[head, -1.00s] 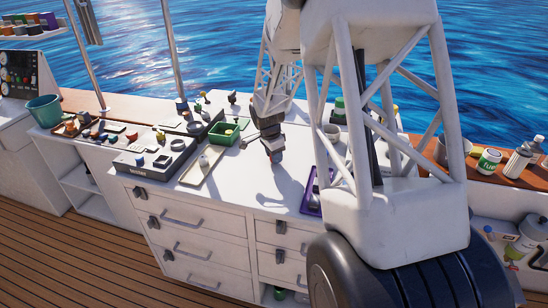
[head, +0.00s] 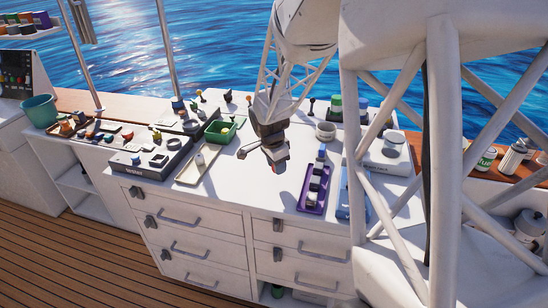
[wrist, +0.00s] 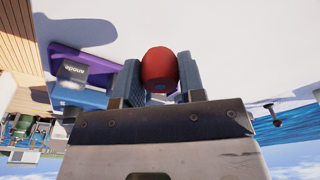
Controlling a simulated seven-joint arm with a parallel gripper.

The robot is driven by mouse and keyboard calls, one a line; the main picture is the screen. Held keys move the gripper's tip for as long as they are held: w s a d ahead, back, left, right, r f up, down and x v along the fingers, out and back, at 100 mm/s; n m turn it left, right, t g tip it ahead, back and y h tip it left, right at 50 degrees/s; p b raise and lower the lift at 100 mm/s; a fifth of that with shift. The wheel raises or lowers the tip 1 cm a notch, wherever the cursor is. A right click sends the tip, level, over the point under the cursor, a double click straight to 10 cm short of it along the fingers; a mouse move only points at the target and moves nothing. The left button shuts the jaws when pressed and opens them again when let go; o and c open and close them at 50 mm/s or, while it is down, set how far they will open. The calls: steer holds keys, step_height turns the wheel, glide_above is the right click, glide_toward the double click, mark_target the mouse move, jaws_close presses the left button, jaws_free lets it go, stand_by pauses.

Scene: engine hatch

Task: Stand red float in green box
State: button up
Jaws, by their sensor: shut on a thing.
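The red float (wrist: 159,67) sits upright between the two fingers of my gripper (wrist: 155,82) in the wrist view, with a finger pressed on each side. In the head view my gripper (head: 274,158) hangs over the white bench top, to the right of and nearer than the green box; the float is too small and dark there to make out. The green box (head: 220,138) is a small open box at the back middle of the bench. Something small and yellowish shows inside it; its floor is partly hidden.
A beige tray (head: 188,177) with a pale item lies left of my gripper. A purple tray (head: 312,204) with dark blocks lies to the right. A dark tester box (head: 150,165) and several small parts fill the left. Upright knobs stand behind. The front middle bench is clear.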

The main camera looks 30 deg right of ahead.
steer(key=shift+s+a+r, duration=0.1)
steer(key=shift+s+a, duration=0.15)
steer(key=shift+s, duration=0.5)
steer(key=shift+s+a+r, duration=0.1)
steer(key=shift+s+a, duration=0.2)
steer(key=shift+s, duration=0.5)
steer(key=shift+s+a, duration=0.25)
steer(key=shift+s, duration=0.5)
steer(key=shift+w+r+n, duration=0.2)
steer(key=shift+w+n, duration=0.3)
steer(key=shift+w, duration=0.35)
steer(key=w+a+r+n+y, duration=0.1)
steer(key=w+a+r+n, duration=0.1)
steer(key=w+n, duration=1.1)
steer(key=w+a+r+n+t+y, duration=0.1)
steer(key=w+a+r+n+y, duration=0.1)
steer(key=w+n, duration=1.1)
steer(key=shift+w+a+r, duration=0.8)
steer(key=shift+w+a, duration=0.35)
steer(key=shift+w, duration=5.15)
steer(key=shift+f, duration=0.15)
steer(key=shift+f, duration=2.4)
